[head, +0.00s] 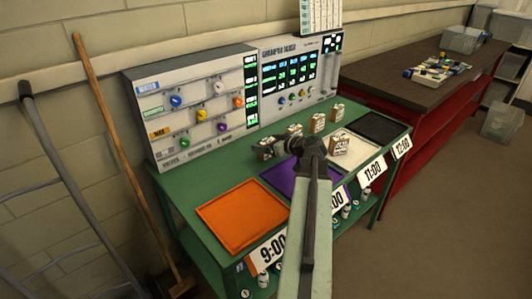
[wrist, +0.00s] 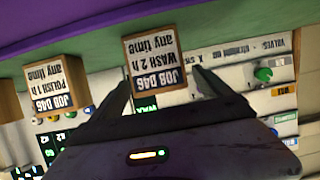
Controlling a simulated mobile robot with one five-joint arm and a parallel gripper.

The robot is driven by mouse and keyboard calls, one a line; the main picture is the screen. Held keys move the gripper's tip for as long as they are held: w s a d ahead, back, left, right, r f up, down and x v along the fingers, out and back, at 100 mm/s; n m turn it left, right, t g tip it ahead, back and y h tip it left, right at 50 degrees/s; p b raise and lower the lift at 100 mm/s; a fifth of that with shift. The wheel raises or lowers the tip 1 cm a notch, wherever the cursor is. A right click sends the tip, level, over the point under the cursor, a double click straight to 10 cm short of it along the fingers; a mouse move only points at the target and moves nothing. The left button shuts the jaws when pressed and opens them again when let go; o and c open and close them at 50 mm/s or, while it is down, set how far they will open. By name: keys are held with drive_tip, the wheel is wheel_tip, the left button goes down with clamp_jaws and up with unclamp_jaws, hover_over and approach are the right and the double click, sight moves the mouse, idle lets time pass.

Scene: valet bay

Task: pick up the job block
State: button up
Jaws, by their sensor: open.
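A job block labelled JOB D46 WASH 2 h (wrist: 156,62) appears upside down in the wrist view, with my gripper's (wrist: 160,80) open fingers to either side of it. I cannot tell whether they touch it. In the head view this looks like the block (head: 264,150) at the left end of the row on the green bench. My gripper (head: 280,147) is just right of it, and my arm hides part of the bench. A second block, JOB D46 POLISH 1 h (wrist: 49,85), stands to the left in the wrist view.
More blocks (head: 317,123) stand along the back, and one (head: 341,145) is by the white tray (head: 362,149). Orange (head: 240,215), purple (head: 278,178) and black (head: 378,127) trays line the front. Control panels (head: 190,110) rise behind. A broom (head: 120,150) leans at left.

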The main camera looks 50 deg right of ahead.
sight(267, 140)
drive_tip(key=shift+w+f, duration=0.15)
drive_tip(key=shift+w, duration=0.15)
drive_tip(key=shift+c, duration=0.6)
drive_tip(key=c, duration=1.4)
wheel_tip(267, 140, up, 4)
drive_tip(key=p, duration=0.3)
drive_tip(key=shift+f+p, duration=0.15)
drive_tip(key=shift+p, duration=0.2)
drive_tip(key=shift+s+d+r+p, duration=0.15)
drive_tip(key=shift+s+r+p, duration=0.05)
drive_tip(key=shift+r+p, duration=0.15)
drive_tip(key=shift+s+d+r+p, duration=0.1)
drive_tip(key=shift+s+d+p, duration=0.05)
drive_tip(key=shift+s+d, duration=1.7)
drive_tip(key=shift+s+d+r+p, duration=0.15)
drive_tip(key=shift+s+d, duration=1.25)
drive_tip(key=shift+s, duration=0.9)
drive_tip(key=shift+s+d+r+p, duration=0.1)
drive_tip(key=shift+s+d, duration=1.5)
drive_tip(key=shift+s, duration=0.45)
